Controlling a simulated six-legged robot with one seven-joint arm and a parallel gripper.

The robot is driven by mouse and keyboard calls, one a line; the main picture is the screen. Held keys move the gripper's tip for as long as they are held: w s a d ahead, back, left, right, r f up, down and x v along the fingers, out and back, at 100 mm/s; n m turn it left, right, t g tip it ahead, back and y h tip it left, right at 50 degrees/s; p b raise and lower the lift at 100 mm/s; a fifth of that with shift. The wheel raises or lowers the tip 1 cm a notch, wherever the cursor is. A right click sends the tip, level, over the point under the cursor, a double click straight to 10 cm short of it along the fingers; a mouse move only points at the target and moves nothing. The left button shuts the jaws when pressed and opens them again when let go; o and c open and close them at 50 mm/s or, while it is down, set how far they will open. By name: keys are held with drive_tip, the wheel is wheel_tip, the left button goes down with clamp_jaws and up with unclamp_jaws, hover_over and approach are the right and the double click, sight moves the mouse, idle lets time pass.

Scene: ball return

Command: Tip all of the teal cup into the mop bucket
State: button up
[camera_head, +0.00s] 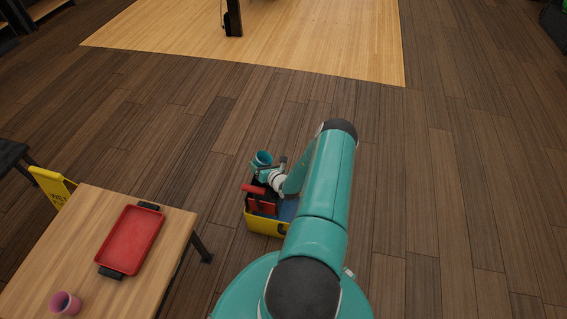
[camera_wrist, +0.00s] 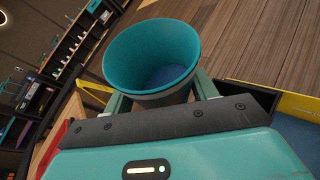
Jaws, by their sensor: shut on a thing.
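The teal cup (camera_head: 262,157) is held in my gripper (camera_head: 273,168), beside the far end of my arm. In the wrist view the cup (camera_wrist: 150,55) sits between the two fingers of my gripper (camera_wrist: 162,98), its open mouth facing the camera. A darker blue patch shows at the bottom inside; I cannot tell whether it is liquid. The yellow mop bucket (camera_head: 262,224) stands on the floor below my gripper, with a red part on it and blue inside. My arm hides its right part. Its yellow rim (camera_wrist: 270,97) shows at the right of the wrist view.
A wooden table (camera_head: 165,230) at the lower left bears a red tray (camera_head: 130,240) and a pink cup (camera_head: 65,303). A yellow wet-floor sign (camera_head: 52,187) stands behind it. The dark floor right of my arm is clear.

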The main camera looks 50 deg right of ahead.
sight(268, 157)
drive_tip(key=shift+s+d+f+m+t+y, duration=0.3)
drive_tip(key=shift+s+d+f+m+t, duration=0.15)
drive_tip(key=shift+d+m+t, duration=0.35)
drive_tip(key=shift+a+r+m, duration=0.1)
drive_tip(key=shift+r+m, duration=0.15)
drive_tip(key=shift+m, duration=0.05)
drive_tip(key=shift+s+r+m+t+b, duration=0.1)
drive_tip(key=shift+r+m+t+b, duration=0.5)
drive_tip(key=shift+m, duration=0.5)
drive_tip(key=shift+s+r+m+t+b, duration=0.1)
drive_tip(key=shift+r+m+t+b, duration=0.8)
drive_tip(key=shift+m, duration=0.7)
idle(1.2)
drive_tip(key=shift+s+d+r+m, duration=0.55)
drive_tip(key=shift+d+m, duration=0.2)
drive_tip(key=shift+m, duration=0.15)
idle(0.5)
drive_tip(key=shift+d+r+m+h+b, duration=0.15)
drive_tip(key=shift+r+m+h+b, duration=0.2)
drive_tip(key=shift+m, duration=0.25)
idle(0.4)
drive_tip(key=a+n, duration=0.1)
drive_tip(key=w+a+f+n, duration=0.1)
drive_tip(key=n, duration=0.1)
drive_tip(key=shift+w+f+g, duration=0.15)
drive_tip(key=shift+f+g, duration=0.15)
drive_tip(key=shift+g, duration=0.1)
drive_tip(key=shift+d+f+n+g+y, duration=0.15)
drive_tip(key=shift+f+n+g+y, duration=0.3)
drive_tip(key=shift+n, duration=0.45)
